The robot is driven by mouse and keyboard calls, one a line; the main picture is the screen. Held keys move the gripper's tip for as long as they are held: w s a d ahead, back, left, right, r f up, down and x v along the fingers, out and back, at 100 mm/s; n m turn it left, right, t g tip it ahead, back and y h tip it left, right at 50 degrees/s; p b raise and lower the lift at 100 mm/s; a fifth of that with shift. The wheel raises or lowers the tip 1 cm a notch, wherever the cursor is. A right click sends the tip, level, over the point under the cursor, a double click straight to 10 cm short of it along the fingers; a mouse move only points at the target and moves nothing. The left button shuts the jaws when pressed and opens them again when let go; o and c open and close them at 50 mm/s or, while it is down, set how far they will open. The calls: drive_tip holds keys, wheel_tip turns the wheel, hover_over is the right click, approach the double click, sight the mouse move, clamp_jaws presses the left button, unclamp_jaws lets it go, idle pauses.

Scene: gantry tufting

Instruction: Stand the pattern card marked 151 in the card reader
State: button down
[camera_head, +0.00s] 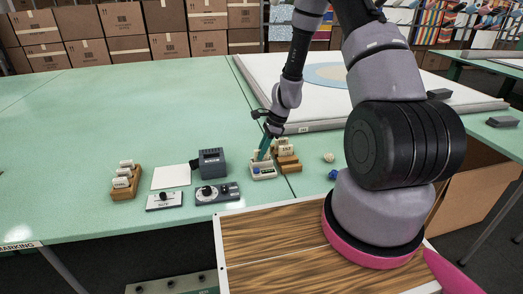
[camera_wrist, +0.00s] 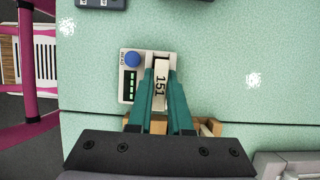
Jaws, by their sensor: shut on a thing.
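The white card reader (camera_wrist: 131,85) shows in the wrist view with a blue READ button, a dark window with green lights and a slot area on its right side. In the head view the reader (camera_head: 264,173) stands on the green table. My gripper (camera_wrist: 160,78) is shut on the pattern card marked 151 (camera_wrist: 160,90), its teal fingers on either side of it. The card is over the reader's right part, and whether its lower edge is in the slot cannot be told. In the head view my gripper (camera_head: 262,156) points down at the reader.
A wooden card rack (camera_head: 289,166) with cards stands right beside the reader. Another rack (camera_head: 126,185), a white sheet (camera_head: 171,177), a dark box (camera_head: 212,162) and knob panels (camera_head: 218,193) lie to the left. Small balls (camera_head: 329,157) lie to the right. The left tabletop is clear.

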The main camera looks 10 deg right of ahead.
drive_tip(key=c, duration=0.8)
unclamp_jaws()
drive_tip(key=shift+o, duration=0.2)
drive_tip(key=v, duration=1)
drive_tip(key=shift+d+r, duration=0.2)
drive_tip(key=shift+r, duration=0.1)
